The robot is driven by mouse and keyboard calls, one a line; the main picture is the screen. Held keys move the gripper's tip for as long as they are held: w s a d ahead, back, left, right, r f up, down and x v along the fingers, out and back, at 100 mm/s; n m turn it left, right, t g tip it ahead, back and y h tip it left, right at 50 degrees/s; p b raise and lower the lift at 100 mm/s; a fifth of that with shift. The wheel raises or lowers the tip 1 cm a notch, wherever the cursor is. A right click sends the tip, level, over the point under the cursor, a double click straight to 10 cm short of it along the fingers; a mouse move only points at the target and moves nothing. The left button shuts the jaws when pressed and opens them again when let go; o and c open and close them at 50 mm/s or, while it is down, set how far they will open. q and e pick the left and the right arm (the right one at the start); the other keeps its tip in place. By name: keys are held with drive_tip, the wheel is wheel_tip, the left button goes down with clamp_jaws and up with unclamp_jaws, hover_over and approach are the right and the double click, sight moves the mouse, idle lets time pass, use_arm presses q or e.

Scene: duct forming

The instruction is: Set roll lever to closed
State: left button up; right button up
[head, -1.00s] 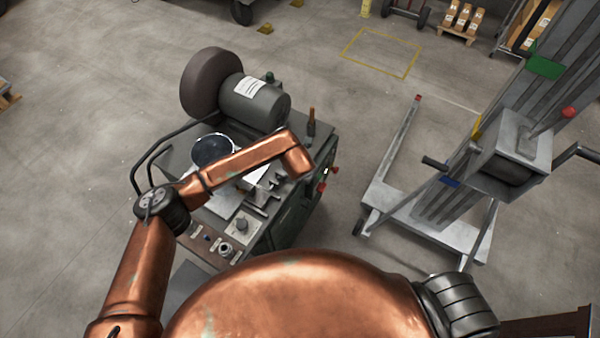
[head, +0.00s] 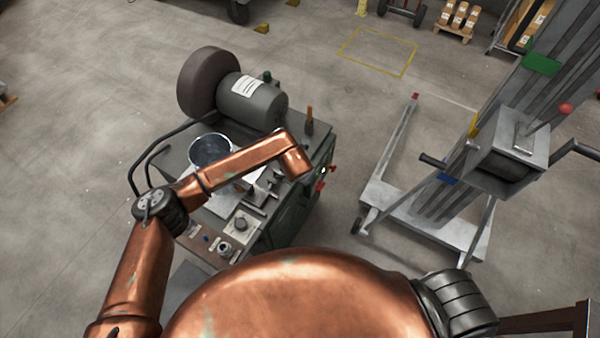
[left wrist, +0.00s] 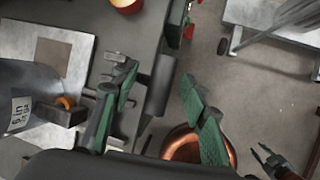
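The machine (head: 290,205) stands below my left arm. Red-knobbed controls (head: 320,187) show on its right side, and one red knob shows near the top of the left wrist view (left wrist: 188,32). My left gripper (left wrist: 160,112) is open, with its green-padded fingers spread over the machine's edge. A dark grey bar (left wrist: 158,85) lies between and beyond the fingers, with no visible contact. I cannot tell for sure which part is the roll lever. In the head view the left fingers are hidden under the wrist. A dark gripper-like shape (left wrist: 272,160), perhaps my right gripper, shows at lower right.
The machine carries a motor (head: 252,103), a large wheel (head: 207,80) and an upright wooden-handled tool (head: 309,120). A grey lift (head: 425,215) stands to the right. Clear floor lies between it and the machine.

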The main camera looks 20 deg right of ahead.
use_arm(q)
drive_tip(key=shift+d, duration=0.15)
drive_tip(key=shift+s+r, duration=0.1)
drive_tip(key=shift+r, duration=0.1)
drive_tip(key=shift+s+r, duration=0.1)
drive_tip(key=shift+r, duration=0.25)
drive_tip(key=v, duration=1.1)
drive_tip(key=shift+a, duration=0.25)
